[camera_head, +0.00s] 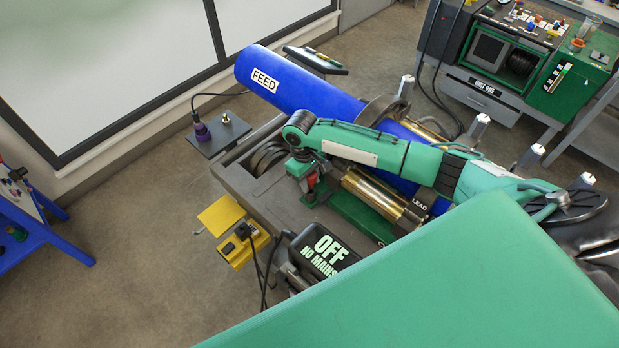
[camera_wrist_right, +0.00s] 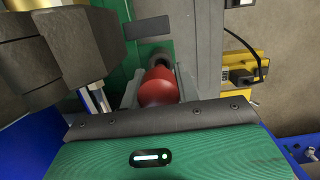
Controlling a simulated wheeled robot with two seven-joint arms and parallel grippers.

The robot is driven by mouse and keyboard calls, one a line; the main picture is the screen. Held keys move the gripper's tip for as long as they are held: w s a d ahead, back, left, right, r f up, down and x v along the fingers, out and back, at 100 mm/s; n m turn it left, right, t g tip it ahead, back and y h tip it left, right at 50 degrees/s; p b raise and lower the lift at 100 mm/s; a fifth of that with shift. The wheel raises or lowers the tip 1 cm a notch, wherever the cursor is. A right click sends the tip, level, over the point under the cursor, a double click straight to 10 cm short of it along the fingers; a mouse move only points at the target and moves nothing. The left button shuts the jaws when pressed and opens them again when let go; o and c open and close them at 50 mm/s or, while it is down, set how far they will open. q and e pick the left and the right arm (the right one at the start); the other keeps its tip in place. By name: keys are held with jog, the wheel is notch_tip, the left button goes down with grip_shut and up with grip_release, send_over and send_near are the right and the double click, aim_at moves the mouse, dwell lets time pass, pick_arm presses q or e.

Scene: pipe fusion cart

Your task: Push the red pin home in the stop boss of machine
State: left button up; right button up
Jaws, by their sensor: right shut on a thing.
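The red pin (camera_wrist_right: 158,88) shows its rounded red head in the right wrist view, between the grey fingers of my right gripper. A dark round part, which may be the stop boss (camera_wrist_right: 160,58), lies just beyond the head. I cannot tell how deep the pin sits, as its shank is hidden. In the head view my right gripper (camera_head: 309,192) points down at the machine (camera_head: 240,186), shut on the pin, with a little red (camera_head: 312,180) showing at the fingers. My left gripper is not in view.
A blue pipe marked FEED (camera_head: 300,92) and brass cylinders (camera_head: 372,192) lie close beside my right arm. A black OFF NO MAINS sign (camera_head: 322,252) and a yellow box (camera_head: 243,246) are in front.

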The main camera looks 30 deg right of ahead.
jog(key=shift+f+b, duration=0.45)
jog(key=shift+f, duration=0.7)
jog(key=shift+f, duration=0.2)
jog(key=o, duration=1.2)
jog(key=shift+w+r+p, duration=0.1)
jog(key=shift+r+p, duration=0.4)
jog(key=shift+r, duration=0.05)
notch_tip(320, 180, up, 2)
jog(key=shift+w+a+r+p, duration=0.1)
jog(key=shift+p, duration=0.9)
notch_tip(320, 180, up, 10)
jog(key=w, duration=0.1)
jog(key=shift+w+a+r, duration=0.2)
jog(key=shift+w+a, duration=0.05)
jog(key=shift+w, duration=0.05)
